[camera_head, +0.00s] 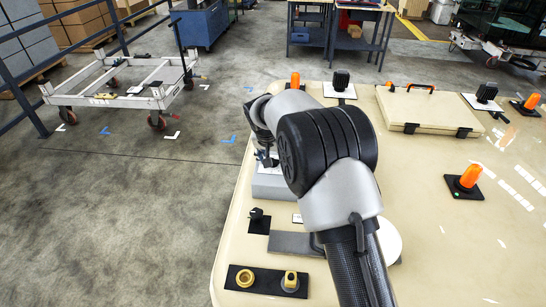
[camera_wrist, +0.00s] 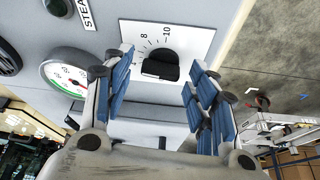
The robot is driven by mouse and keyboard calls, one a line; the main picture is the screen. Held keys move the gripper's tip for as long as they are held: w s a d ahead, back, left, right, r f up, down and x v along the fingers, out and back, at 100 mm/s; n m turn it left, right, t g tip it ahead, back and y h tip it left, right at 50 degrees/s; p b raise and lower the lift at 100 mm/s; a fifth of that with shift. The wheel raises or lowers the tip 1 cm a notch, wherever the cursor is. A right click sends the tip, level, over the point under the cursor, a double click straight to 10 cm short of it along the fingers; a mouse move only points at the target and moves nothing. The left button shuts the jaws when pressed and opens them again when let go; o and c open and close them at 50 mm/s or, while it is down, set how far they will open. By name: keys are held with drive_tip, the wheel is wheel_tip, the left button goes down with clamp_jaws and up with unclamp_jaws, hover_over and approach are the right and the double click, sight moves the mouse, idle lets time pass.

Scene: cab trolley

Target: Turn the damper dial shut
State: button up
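In the wrist view a black dial knob (camera_wrist: 160,68) sits on a white square scale plate (camera_wrist: 188,35) with tick marks and the figures 8 and 10. I take it for the damper dial. My gripper (camera_wrist: 160,58) is open, with one blue-padded finger on each side of the knob and a visible gap to both. Nothing is held. In the head view my gripper (camera_head: 265,154) is mostly hidden behind my arm, over a grey box (camera_head: 270,188). The dial cannot be seen there.
A round gauge (camera_wrist: 66,76) and a label starting "STEA" (camera_wrist: 85,15) are beside the dial. Orange knobs (camera_head: 469,176), a beige case (camera_head: 425,108) and a plate with brass fittings (camera_head: 267,281) are on the beige top (camera_head: 450,245). A wheeled trolley (camera_head: 125,95) stands on the floor.

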drive_tip(key=c, duration=0.9)
